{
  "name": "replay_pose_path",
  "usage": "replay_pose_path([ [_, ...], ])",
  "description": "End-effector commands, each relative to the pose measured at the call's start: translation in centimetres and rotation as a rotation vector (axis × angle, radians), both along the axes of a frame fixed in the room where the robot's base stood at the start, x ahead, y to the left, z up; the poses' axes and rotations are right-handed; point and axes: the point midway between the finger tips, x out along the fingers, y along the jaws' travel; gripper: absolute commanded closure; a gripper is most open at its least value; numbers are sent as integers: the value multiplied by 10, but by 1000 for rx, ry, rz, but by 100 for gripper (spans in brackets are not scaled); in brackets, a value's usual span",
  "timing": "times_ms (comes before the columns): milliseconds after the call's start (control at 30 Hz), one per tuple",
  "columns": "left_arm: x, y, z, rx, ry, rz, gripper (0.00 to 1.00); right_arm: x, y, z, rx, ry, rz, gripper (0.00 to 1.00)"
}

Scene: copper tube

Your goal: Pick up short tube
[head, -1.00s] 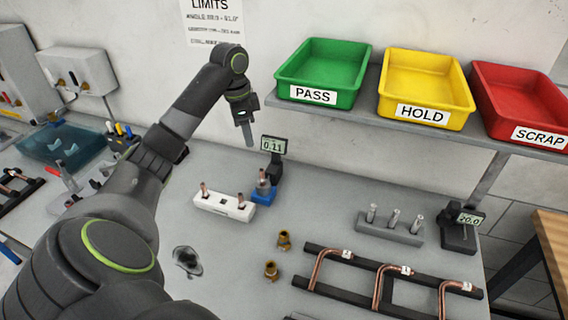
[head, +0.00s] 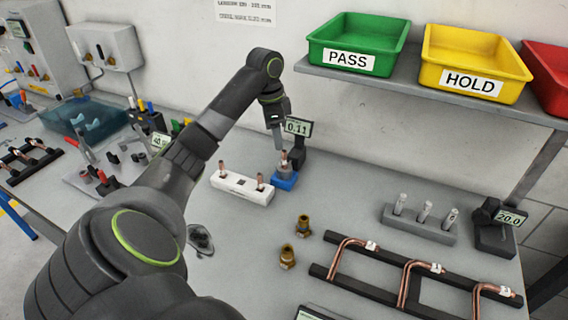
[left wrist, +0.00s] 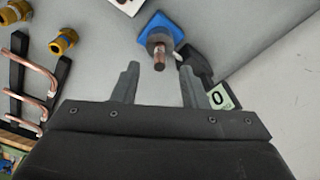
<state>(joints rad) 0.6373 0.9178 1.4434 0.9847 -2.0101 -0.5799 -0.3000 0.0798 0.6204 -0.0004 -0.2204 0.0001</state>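A short copper tube (head: 284,157) stands upright in a grey holder on a blue base (head: 285,180). It also shows in the left wrist view (left wrist: 159,60), with its blue base (left wrist: 153,24). Two more short tubes (head: 222,167) (head: 260,181) stand in a white block (head: 237,186) to the left. My left gripper (head: 279,147) points down just above the tube on the blue base. In the left wrist view the fingers (left wrist: 159,70) are apart with nothing held, and the tube's end appears between and just beyond their tips. My right gripper is not in view.
A small display (head: 298,127) reading 0.11 stands just behind the blue base. Two brass fittings (head: 303,225) (head: 287,256) and a dark rack (head: 379,305) with bent copper tubes lie to the right. A shelf with green, yellow and red bins (head: 358,45) overhangs the back.

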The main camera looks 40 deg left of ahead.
Motion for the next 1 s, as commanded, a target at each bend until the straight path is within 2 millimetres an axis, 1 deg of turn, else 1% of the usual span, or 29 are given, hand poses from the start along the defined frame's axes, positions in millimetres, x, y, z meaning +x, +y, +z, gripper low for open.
replay_pose_path([
  [33,1,-1,-13,0,0,0,60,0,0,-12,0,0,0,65],
  [100,2,-2,-22,-1,1,0,60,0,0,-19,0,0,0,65],
  [233,3,-3,-30,-1,0,0,60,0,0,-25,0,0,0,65],
  [367,6,-5,-37,-2,2,0,60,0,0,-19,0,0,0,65],
  [500,12,-12,-56,-5,4,-1,60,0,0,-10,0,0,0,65],
  [633,14,-12,-74,-2,3,0,60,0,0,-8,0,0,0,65],
  [733,15,-12,-79,-1,1,0,60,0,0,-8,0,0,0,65],
  [933,15,-12,-80,0,0,0,60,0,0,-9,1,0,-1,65],
  [967,15,-12,-80,0,0,0,63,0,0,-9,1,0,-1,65],
  [1000,15,-12,-80,0,0,0,68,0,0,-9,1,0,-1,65],
])
